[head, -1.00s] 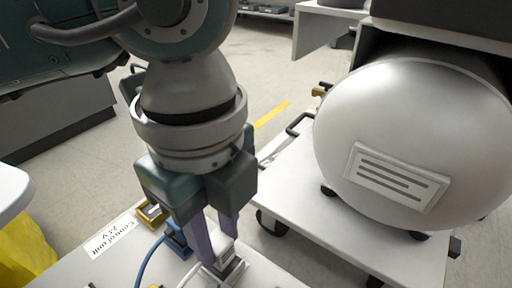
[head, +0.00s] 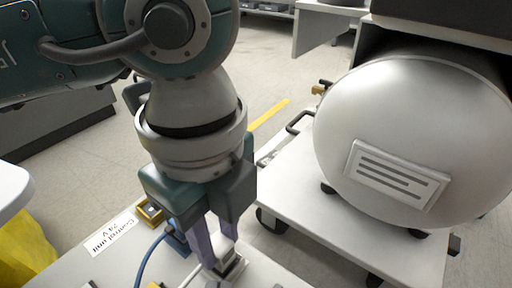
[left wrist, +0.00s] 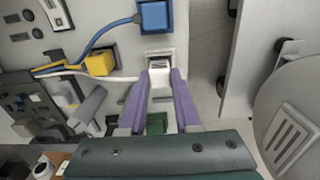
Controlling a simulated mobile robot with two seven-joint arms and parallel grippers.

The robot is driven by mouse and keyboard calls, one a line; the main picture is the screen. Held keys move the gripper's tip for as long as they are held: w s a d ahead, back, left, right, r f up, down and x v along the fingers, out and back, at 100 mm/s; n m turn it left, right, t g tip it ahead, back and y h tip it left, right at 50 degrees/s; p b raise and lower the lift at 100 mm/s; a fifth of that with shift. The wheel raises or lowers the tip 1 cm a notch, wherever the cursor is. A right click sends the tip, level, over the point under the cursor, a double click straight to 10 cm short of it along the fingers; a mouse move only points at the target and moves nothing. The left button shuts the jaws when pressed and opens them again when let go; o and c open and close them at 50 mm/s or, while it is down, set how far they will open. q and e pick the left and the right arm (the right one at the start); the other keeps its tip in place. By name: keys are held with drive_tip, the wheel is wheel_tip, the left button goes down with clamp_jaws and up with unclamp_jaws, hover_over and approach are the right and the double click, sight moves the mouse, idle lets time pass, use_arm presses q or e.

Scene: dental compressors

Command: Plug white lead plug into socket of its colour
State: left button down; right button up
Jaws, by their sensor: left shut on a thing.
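My left gripper (head: 222,256) points down at the board of the control unit, its purple fingers closed. In the left wrist view the fingers (left wrist: 162,92) are shut on the white lead plug (left wrist: 160,88). The white lead (left wrist: 108,78) runs off to the left from it. The white socket (left wrist: 160,58) is directly in front of the plug, in line with it; it also shows by the fingertips in the head view (head: 236,268). The plug is at the socket's mouth; I cannot tell how deep it sits. My right gripper is out of view.
A blue socket (left wrist: 153,15) with a blue lead (left wrist: 100,36) is beside the white one. A yellow plug (left wrist: 100,62) lies to the left in the wrist view. A yellow socket (head: 149,211) is near the label (head: 112,233). A large white tank (head: 410,140) on a cart stands right.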

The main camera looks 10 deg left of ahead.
use_arm(q)
drive_tip(key=shift+f, duration=0.4)
idle(0.4)
drive_tip(key=shift+c, duration=1.1)
unclamp_jaws()
wheel_tip(320, 180, up, 7)
drive_tip(key=p, duration=0.7)
drive_tip(key=shift+r, duration=0.15)
